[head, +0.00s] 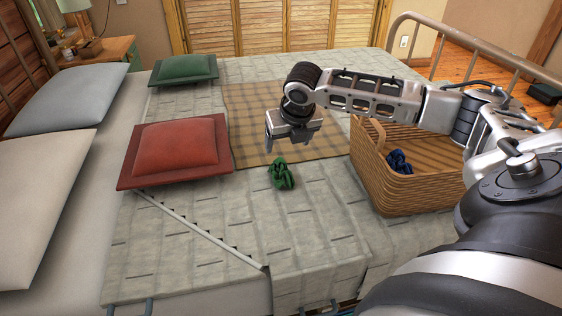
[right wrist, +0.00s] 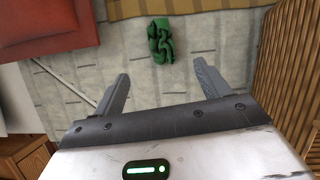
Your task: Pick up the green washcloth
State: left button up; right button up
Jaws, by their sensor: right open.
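The green washcloth (head: 281,173) lies crumpled on the grey quilt of the bed, in the middle of the head view. It also shows at the top of the right wrist view (right wrist: 160,40). My right gripper (head: 286,146) is above the bed, just behind and over the washcloth in the head view. In the right wrist view its two fingers (right wrist: 164,80) are spread apart with nothing between them, and the washcloth lies beyond the fingertips. My left gripper does not show.
A wicker basket (head: 372,172) with a blue cloth (head: 399,162) inside stands on the bed to the right. A red cushion (head: 177,147) lies left of the washcloth. A checked tan blanket (head: 245,115) lies behind it. The quilt in front is clear.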

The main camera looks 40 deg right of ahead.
jog(key=b, duration=0.2)
send_near(281, 170)
jog(key=x, duration=0.5)
jog(key=shift+w+r, duration=0.1)
jog(key=shift+w, duration=0.05)
jog(key=b+x, duration=0.2)
jog(key=x, duration=0.3)
jog(key=shift+f, duration=0.25)
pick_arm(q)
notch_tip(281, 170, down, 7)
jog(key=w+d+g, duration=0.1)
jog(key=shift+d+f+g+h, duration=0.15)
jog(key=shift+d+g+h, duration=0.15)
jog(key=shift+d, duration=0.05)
pick_arm(e)
jog(key=c, duration=1)
